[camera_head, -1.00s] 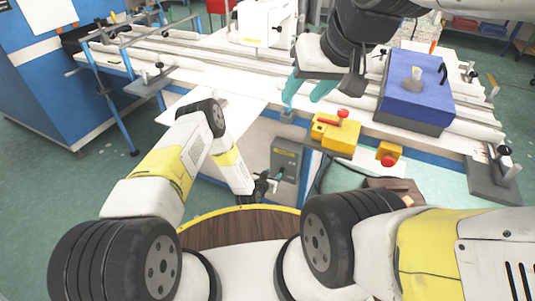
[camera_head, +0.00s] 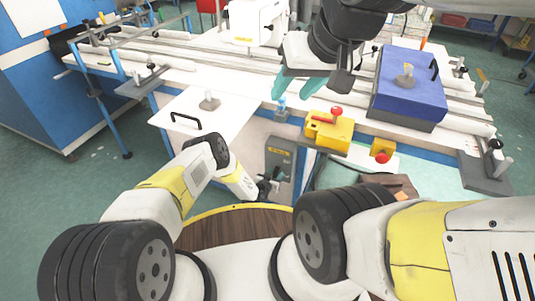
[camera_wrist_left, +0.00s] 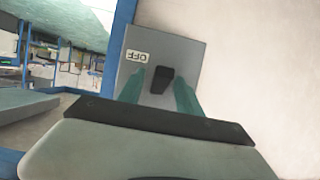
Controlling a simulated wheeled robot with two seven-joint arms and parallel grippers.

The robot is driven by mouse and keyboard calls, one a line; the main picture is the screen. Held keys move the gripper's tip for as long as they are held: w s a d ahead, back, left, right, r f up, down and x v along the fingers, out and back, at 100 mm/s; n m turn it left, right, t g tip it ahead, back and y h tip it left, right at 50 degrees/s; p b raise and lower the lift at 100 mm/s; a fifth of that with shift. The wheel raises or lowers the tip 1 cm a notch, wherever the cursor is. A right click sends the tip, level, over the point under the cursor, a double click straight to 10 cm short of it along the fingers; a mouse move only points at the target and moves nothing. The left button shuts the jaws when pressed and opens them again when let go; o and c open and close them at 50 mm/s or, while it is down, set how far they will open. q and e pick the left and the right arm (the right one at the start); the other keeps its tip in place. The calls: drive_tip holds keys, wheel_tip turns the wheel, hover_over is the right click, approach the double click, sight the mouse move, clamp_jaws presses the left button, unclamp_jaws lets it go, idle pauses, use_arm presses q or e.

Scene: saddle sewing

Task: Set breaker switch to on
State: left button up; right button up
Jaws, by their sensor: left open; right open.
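The breaker box (camera_head: 280,153) is a grey metal box on the pale front panel of the workbench. In the left wrist view the box (camera_wrist_left: 196,52) shows an "OFF" label (camera_wrist_left: 137,56) and a black switch lever (camera_wrist_left: 162,78). My left gripper (camera_head: 270,182) is at the lower front of the box. Its two teal fingers are apart, one on each side of the lever in the left wrist view (camera_wrist_left: 159,74); I cannot tell whether they touch it. My right gripper (camera_head: 294,87) hangs open and empty over the bench edge.
A blue block (camera_head: 410,83) stands farther right. A white plate (camera_head: 222,122) with a black handle juts out at left. Green floor is clear at left.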

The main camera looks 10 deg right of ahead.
use_arm(q)
clamp_jaws()
idle(1.4)
